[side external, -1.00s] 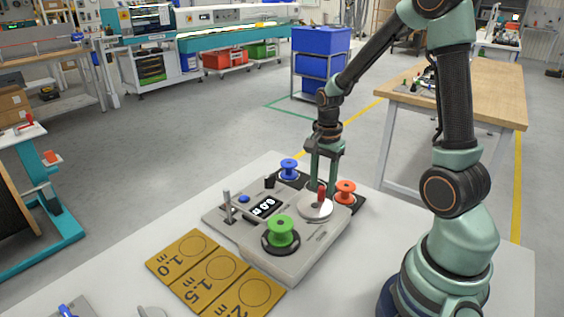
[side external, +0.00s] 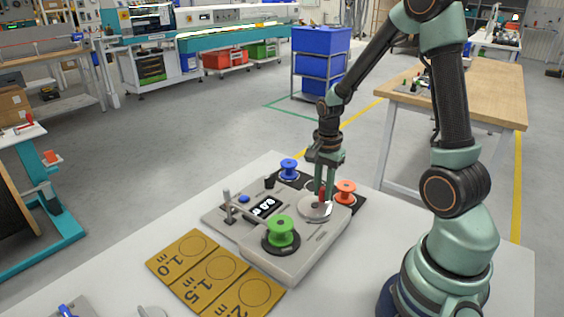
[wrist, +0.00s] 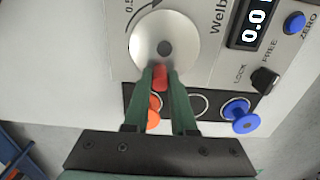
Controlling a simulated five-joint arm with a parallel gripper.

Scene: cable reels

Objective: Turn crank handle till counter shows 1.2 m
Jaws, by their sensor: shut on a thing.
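The red crank handle (wrist: 160,80) stands near the edge of a silver crank disc (wrist: 165,48) in the wrist view. My gripper (side external: 323,194) is shut on the handle, with a green finger on each side of it. The disc (side external: 308,207) also shows on top of the grey measuring machine (side external: 318,240) in the side view. The counter (wrist: 255,22) reads 0.0 in the wrist view; its right end is cut off. A green spool (side external: 281,229) sits on the machine's near corner.
A blue spool (side external: 289,168) and an orange spool (side external: 345,190) stand behind the machine. A lock/free knob (wrist: 265,80) and blue zero button (wrist: 294,22) are beside the counter. Yellow marked plates (side external: 220,268) lie in front. An upright post (side external: 227,205) stands on the machine's left.

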